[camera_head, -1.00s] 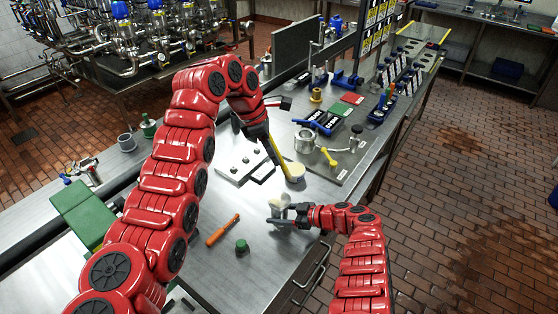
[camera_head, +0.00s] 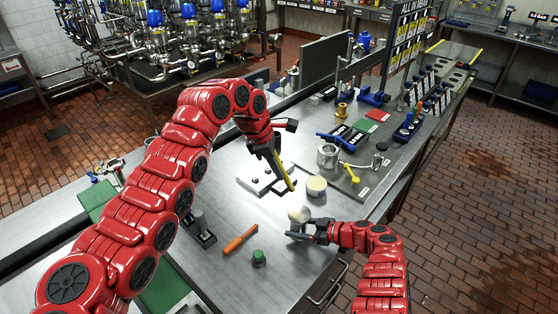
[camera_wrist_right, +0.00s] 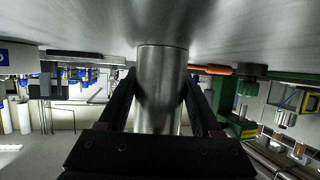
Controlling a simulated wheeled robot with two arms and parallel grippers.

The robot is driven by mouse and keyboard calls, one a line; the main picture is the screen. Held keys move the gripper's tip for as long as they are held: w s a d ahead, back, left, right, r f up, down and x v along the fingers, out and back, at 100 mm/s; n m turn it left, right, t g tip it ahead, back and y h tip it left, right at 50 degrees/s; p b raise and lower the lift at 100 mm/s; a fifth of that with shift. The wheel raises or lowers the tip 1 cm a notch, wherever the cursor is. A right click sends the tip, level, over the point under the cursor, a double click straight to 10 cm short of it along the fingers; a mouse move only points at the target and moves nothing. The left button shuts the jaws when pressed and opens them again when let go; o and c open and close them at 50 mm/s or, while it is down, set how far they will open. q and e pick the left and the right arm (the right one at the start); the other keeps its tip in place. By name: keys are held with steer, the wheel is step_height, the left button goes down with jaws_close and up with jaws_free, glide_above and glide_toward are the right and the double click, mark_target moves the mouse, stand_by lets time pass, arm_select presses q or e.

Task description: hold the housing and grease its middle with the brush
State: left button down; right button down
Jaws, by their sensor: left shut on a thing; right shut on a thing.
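My left gripper (camera_head: 273,155) is shut on a brush with a yellow handle (camera_head: 284,171). The brush slants down above the table, its lower end just left of a pale, cream-topped tub (camera_head: 316,186); the bristles are hard to make out. My right gripper (camera_head: 309,232) is shut on the housing (camera_head: 299,214), a short steel cylinder with a light upper part. In the right wrist view the housing (camera_wrist_right: 162,90) stands between both dark fingers. I cannot tell whether it touches the table.
An orange-handled tool (camera_head: 240,239) and a green-capped item (camera_head: 259,258) lie left of the housing. A grey plate with a steel ring (camera_head: 327,155) and a yellow-handled valve (camera_head: 350,171) is behind the tub. Bare steel tabletop (camera_head: 285,280) lies in front.

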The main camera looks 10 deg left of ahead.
arm_select(q)
steer(key=shift+f, duration=0.35)
steer(key=shift+w+d+r, duration=0.15)
steer(key=shift+d+r, duration=0.1)
steer(key=shift+r, duration=0.25)
steer(key=shift+a, duration=0.1)
